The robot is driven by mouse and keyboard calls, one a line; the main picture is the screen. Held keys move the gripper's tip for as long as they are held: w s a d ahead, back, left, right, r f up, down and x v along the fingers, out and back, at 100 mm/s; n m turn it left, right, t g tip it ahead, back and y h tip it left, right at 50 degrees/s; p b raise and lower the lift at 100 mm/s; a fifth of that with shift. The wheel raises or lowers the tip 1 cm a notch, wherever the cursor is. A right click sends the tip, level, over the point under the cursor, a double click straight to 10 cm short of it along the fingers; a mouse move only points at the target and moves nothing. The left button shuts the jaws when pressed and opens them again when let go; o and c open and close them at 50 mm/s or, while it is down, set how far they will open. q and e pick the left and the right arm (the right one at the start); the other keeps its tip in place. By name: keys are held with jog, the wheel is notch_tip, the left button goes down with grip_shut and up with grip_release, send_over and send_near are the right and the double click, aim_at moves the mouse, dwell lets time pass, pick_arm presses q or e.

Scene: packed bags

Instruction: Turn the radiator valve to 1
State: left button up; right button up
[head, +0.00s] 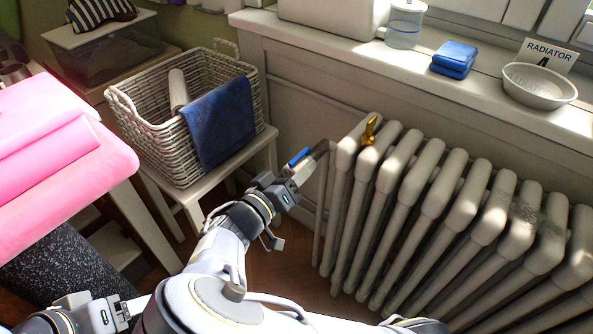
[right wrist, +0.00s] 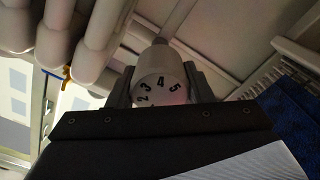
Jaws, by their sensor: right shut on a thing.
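The radiator valve (right wrist: 160,85) is a pale round knob with dark figures on its end face. In the right wrist view 2, 3, 4 and 5 show, with 3 and 4 uppermost; the lower face is hidden by my gripper. My right gripper (right wrist: 161,88) is shut on the knob, one finger on each side. In the head view my right gripper (head: 309,157) is at the left end of the cream radiator (head: 425,185), and the knob is mostly hidden there.
A card (head: 548,54) reading RADIATOR, its figure partly covered, stands behind a bowl (head: 540,86) on the sill. Blue cloths (head: 454,57) and a jar lie left of it. A wicker basket (head: 150,135) with a blue towel stands on a stool near the valve. A brass clip (head: 369,130) is on the radiator.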

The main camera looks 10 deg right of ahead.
jog(key=o, duration=1)
jog(key=p+v, duration=0.2)
jog(key=v, duration=0.6)
jog(key=shift+f, duration=0.1)
